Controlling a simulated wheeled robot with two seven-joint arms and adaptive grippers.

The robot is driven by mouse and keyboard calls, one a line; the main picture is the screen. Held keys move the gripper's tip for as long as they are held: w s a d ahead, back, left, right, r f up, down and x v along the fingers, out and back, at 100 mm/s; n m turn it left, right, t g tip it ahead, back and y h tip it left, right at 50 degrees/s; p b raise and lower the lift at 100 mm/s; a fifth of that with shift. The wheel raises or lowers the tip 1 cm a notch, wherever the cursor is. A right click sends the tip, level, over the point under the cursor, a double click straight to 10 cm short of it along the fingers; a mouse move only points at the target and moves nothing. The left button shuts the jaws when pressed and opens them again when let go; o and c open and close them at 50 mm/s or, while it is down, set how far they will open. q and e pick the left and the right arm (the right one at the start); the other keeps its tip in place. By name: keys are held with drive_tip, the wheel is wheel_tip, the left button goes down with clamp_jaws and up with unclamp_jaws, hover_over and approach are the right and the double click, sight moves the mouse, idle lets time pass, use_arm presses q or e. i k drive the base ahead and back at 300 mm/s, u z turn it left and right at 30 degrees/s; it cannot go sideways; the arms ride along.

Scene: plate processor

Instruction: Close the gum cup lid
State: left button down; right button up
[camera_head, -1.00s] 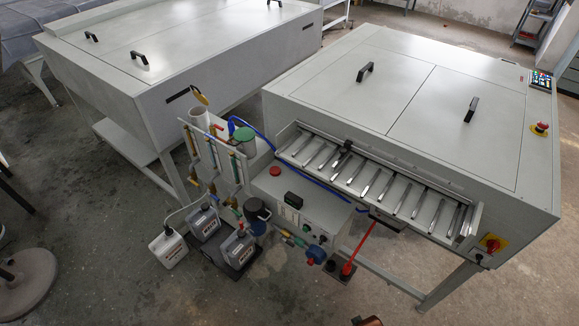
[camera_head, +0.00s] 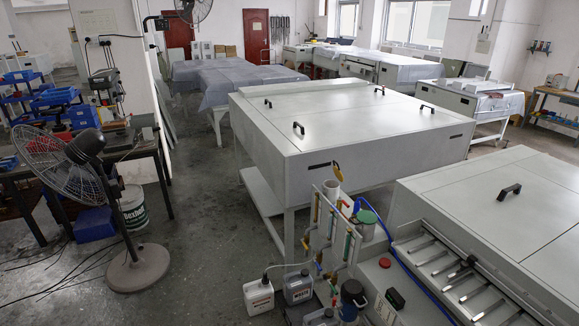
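A white cylindrical cup (camera_head: 333,188), which looks like the gum cup, stands at the top of the pipe panel, between the two large grey machines. Its lid (camera_head: 338,168) seems to be the small yellowish-brown disc standing up above the rim, so the cup looks open. A second container with a green lid (camera_head: 367,217) stands just to its right, and that lid lies flat on it. Neither of my grippers is in view.
Pipes and valves (camera_head: 325,235) stand in front of the cup. Grey machines (camera_head: 345,130) lie behind it and to the right (camera_head: 510,215). Bottles (camera_head: 258,296) stand on the floor. A fan (camera_head: 85,180) stands at left. The floor between is open.

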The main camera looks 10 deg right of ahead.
sight(335, 169)
drive_tip(key=u, duration=0.45)
drive_tip(key=i, duration=1.55)
drive_tip(key=z, duration=1.55)
drive_tip(key=i, duration=0.85)
drive_tip(key=z, duration=0.75)
